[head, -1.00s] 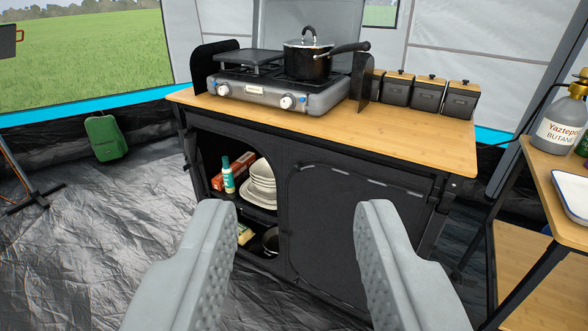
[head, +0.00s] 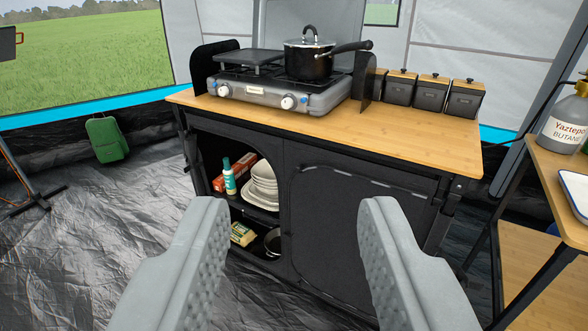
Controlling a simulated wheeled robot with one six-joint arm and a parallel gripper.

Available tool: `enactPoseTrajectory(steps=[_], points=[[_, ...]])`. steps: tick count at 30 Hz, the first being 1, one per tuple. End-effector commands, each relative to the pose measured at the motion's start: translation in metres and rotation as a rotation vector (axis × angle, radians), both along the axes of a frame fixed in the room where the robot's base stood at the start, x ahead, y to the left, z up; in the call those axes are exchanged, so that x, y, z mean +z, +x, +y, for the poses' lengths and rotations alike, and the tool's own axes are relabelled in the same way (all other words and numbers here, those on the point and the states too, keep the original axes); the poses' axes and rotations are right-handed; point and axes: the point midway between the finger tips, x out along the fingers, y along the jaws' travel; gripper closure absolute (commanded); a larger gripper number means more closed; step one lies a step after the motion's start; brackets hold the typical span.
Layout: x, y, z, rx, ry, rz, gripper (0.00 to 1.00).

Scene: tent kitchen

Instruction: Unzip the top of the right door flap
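The right door flap (head: 350,235) is a dark fabric panel on the front of the kitchen cabinet. It lies flat over the right compartment, with a lighter dashed line along its top edge that looks like the zip (head: 350,178). No zip pull can be made out. My gripper (head: 286,215) is open and empty, its two grey fingers wide apart in front of the cabinet. The right finger overlaps the lower right of the flap in the picture. The left compartment (head: 250,185) is open and shows plates and packets.
The wooden cabinet top (head: 330,118) carries a gas stove (head: 270,92), a black pot (head: 308,62) and several dark canisters (head: 430,90). A side shelf (head: 555,165) with a butane bottle (head: 566,120) stands at the right. A green container (head: 107,138) sits on the floor at left.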

Motion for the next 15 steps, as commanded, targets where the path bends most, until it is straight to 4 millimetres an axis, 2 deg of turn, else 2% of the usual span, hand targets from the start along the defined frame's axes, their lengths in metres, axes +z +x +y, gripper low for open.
enactPoseTrajectory(steps=[8,15], points=[[-0.014,0.075,0.008,0.015,0.046,-0.004,0.6],[-0.035,0.14,0.015,0.013,0.089,-0.015,0.6]])
